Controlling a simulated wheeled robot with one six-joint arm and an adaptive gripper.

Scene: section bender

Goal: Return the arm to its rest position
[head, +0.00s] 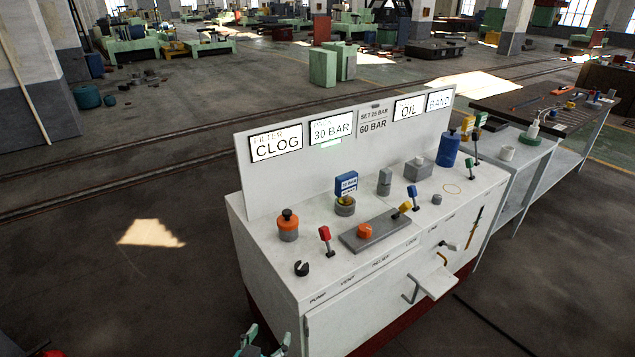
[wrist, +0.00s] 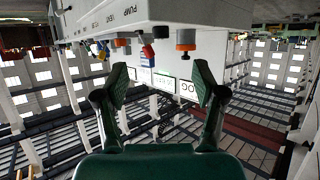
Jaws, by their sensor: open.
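My gripper (head: 250,346) shows at the bottom edge of the head view, in front of the white control cabinet's (head: 268,268) left end. Only its tips are in that view; the rest of the arm is cut off. In the wrist view my gripper (wrist: 160,88) has its two green fingers spread apart with nothing between them. The wrist picture is upside down, with the cabinet (wrist: 190,12) hanging at the top, beyond the fingertips. The gripper is apart from the cabinet's levers and knobs.
The cabinet top carries a red lever (head: 325,236), an orange knob (head: 288,224), a blue cylinder (head: 448,148) and a small blue box (head: 346,183). A shelf (head: 434,282) juts from its front. A workbench (head: 545,108) stands to the right. Open floor (head: 100,270) lies left.

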